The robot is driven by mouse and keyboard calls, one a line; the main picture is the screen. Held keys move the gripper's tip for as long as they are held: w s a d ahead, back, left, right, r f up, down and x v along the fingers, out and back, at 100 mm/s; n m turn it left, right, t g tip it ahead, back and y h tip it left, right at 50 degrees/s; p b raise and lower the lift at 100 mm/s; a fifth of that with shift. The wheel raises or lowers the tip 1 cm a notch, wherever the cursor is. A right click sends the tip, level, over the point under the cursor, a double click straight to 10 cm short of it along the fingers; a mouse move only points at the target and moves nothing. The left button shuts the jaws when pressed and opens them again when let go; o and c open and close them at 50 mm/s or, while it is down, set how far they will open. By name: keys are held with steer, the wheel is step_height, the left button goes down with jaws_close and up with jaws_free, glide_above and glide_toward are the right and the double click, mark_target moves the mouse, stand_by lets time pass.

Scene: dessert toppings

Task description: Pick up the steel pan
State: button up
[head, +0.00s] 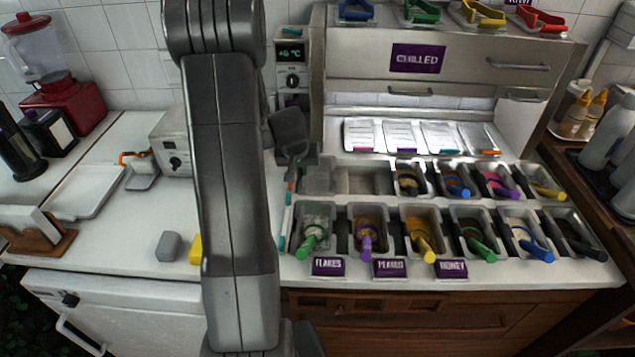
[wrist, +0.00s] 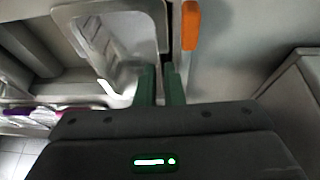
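A steel pan (wrist: 85,22) with a bright, smooth inside shows at the upper middle of the wrist view. In the head view an empty steel pan (head: 318,181) sits at the left end of the back row of the topping station. My gripper (head: 293,158) points down at its left side, partly hidden behind my arm. In the wrist view the two green fingertips of my gripper (wrist: 161,85) are close together with a narrow gap. The pan's right edge runs towards that gap. Whether the fingers touch the rim is hidden.
An orange-ended stick (wrist: 190,25) is just right of the fingers; it also lies left of the pans in the head view (head: 291,187). Several topping pans with coloured scoops fill the station. A grey appliance (head: 172,145) stands left. The left counter (head: 125,220) has free room.

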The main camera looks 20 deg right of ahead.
steer(key=shift+x, duration=2.15)
steer(key=shift+d, duration=0.15)
steer(key=shift+c, duration=0.2)
jaws_close()
steer(key=shift+r, duration=0.1)
steer(key=shift+p, duration=0.3)
